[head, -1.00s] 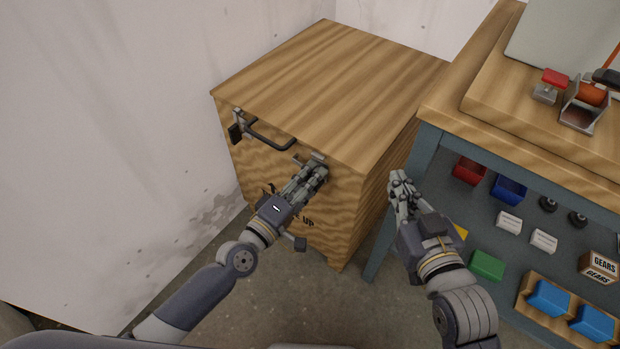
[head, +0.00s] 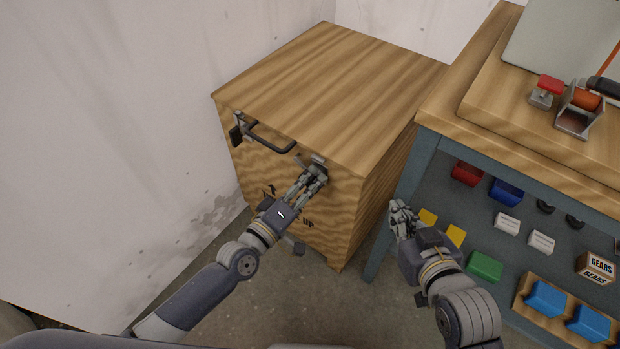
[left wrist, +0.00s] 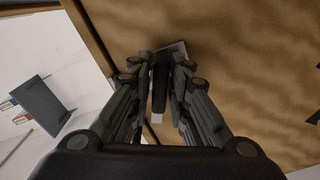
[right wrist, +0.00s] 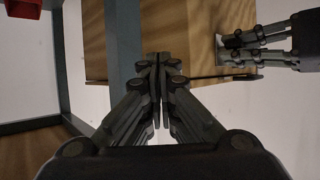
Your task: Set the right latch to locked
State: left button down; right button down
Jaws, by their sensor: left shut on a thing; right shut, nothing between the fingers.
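A wooden crate (head: 330,85) stands against the wall, with two latches on its front near the top edge. The right latch (head: 318,159) is a small metal plate with a dark handle. In the left wrist view, the latch handle (left wrist: 159,85) stands between my left fingers. My left gripper (head: 318,174) is shut on that handle, and its fingers hide much of the latch in the head view. The left latch (head: 238,130) is clear of both grippers. My right gripper (head: 402,210) is shut and empty, right of the crate; it also shows in the right wrist view (right wrist: 157,62).
A black bar handle (head: 268,138) sticks out from the crate front between the latches. A blue-grey workbench (head: 415,165) with bins stands close on the right. A wall (head: 110,110) rises on the left. Bare floor (head: 330,305) lies in front.

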pick_arm(q)
jog(key=m+p, duration=0.2)
jog(key=m, duration=0.1)
jog(key=shift+m, duration=0.4)
jog(key=m+p, duration=0.1)
jog(key=m, duration=0.1)
jog(key=shift+m, duration=0.3)
jog(key=m+p, duration=0.2)
jog(key=m, duration=0.1)
pick_arm(e)
jog(key=s+d+f+g+h, duration=0.1)
jog(key=s+d+f+g, duration=0.2)
jog(key=s+g, duration=0.35)
jog(key=s+d+f+g+h, duration=0.1)
jog(key=s+d+f+g, duration=0.2)
jog(key=s, duration=0.6)
pick_arm(q)
jog(key=shift+m, duration=0.6)
jog(key=shift+f+m+p, duration=0.1)
jog(key=shift+m+p, duration=0.65)
jog(key=shift+m, duration=0.45)
pick_arm(e)
jog(key=x, duration=0.6)
jog(key=shift+a, duration=0.35)
pick_arm(q)
jog(key=c, duration=1.6)
grip_release()
jog(key=shift+c, duration=0.2)
